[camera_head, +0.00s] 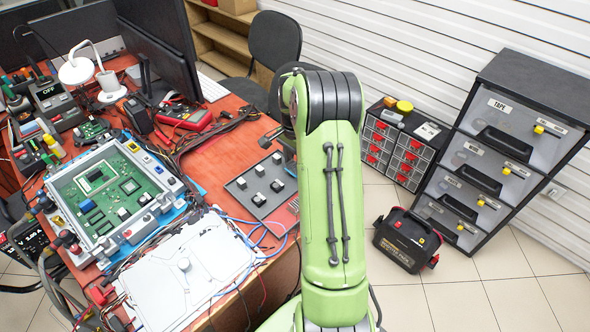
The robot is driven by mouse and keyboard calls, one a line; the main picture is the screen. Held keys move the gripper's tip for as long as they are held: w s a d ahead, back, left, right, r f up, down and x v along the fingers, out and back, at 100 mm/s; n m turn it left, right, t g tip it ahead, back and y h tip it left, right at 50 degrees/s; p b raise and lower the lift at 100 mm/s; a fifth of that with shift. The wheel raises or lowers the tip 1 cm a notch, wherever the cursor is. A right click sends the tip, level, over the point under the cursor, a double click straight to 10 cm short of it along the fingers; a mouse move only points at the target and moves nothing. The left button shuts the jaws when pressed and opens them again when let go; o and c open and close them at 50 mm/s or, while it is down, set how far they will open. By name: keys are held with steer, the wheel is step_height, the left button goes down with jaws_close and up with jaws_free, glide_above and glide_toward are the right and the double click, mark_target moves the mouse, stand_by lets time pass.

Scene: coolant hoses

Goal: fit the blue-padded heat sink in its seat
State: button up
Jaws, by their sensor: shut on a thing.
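A green circuit board (118,222) lies in a light grey frame on the left of the table. It carries a large square chip (95,175), a blue part (87,206) and small grey blocks (123,213) near its lower right. A dark grey plate (243,200) with several small silvery blocks (277,185) lies to the right, partly covered by my green arm. I cannot pick out a blue pad on any block, nor tell which spot is the seat.
A white panel (205,262) and loose blue wires lie at the table's front. A red multimeter (185,116), a lamp (75,70) and monitors stand behind. A drawer cabinet (490,160) and black battery box (407,238) stand on the floor at right.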

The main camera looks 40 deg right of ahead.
steer(key=shift+f, duration=0.95)
steer(key=shift+f, duration=0.15)
steer(key=o, duration=1)
steer(key=shift+o, duration=0.2)
